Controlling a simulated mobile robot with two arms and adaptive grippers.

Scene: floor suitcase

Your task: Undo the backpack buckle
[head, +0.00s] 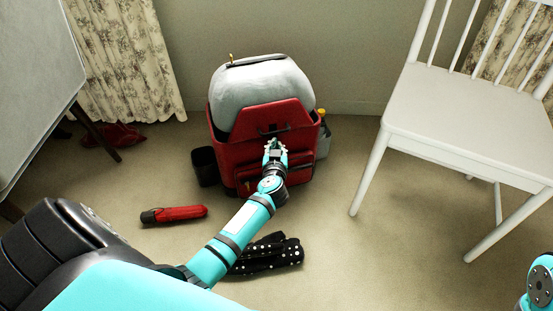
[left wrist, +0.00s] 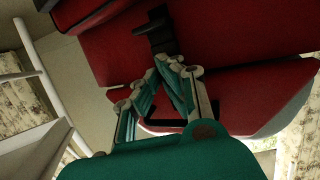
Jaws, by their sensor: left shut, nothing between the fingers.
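The red backpack (head: 292,114) with a bulging grey top (head: 262,84) stands upright on the floor against the back wall. A dark strap or buckle piece (head: 273,131) shows on its red front flap. In the left wrist view a black buckle (left wrist: 156,32) lies on the red cloth. My left gripper (head: 275,146) is at the front of the pack, just below that dark piece. In the left wrist view its fingertips (left wrist: 172,63) are together, just short of the buckle; I cannot tell whether they touch it. My right gripper is out of view.
A black cup-like container (head: 204,166) and a bottle (head: 322,143) flank the pack. A red folded umbrella (head: 181,213) and black dotted cloth (head: 278,253) lie on the floor. A white chair (head: 455,130) stands right. Carpet is clear between pack and chair.

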